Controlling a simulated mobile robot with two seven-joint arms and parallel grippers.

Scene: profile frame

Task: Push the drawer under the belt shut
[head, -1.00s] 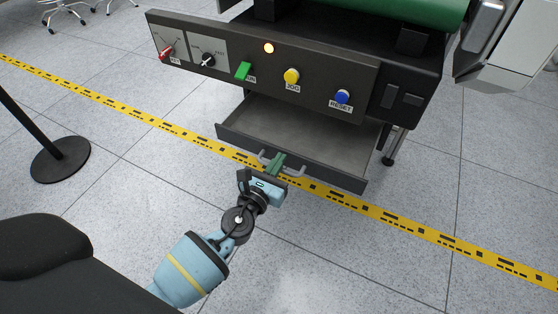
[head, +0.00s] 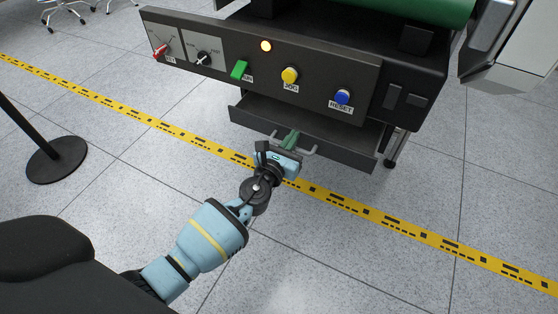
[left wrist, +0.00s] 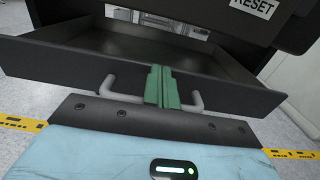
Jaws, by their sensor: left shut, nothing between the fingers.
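The dark grey drawer (head: 340,149) under the belt is partly open, with a narrower strip of its inside showing in the head view. The left wrist view shows its front panel (left wrist: 235,92) and the empty-looking inside behind it. A grey bar handle (head: 309,151) is on the panel. My left gripper (head: 291,139) is shut and empty, its green fingertips at the middle of the front panel, between the handle's two ends. In the left wrist view the fingers (left wrist: 161,88) overlap the panel's top edge; whether they touch is hard to tell. My right gripper is out of view.
The control panel (head: 217,72) above the drawer has a red knob (head: 161,50), a green switch (head: 239,69), a yellow button (head: 290,75) and a blue button (head: 342,97). Yellow tape (head: 360,209) crosses the floor. A black post base (head: 57,158) stands left. Floor in front is clear.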

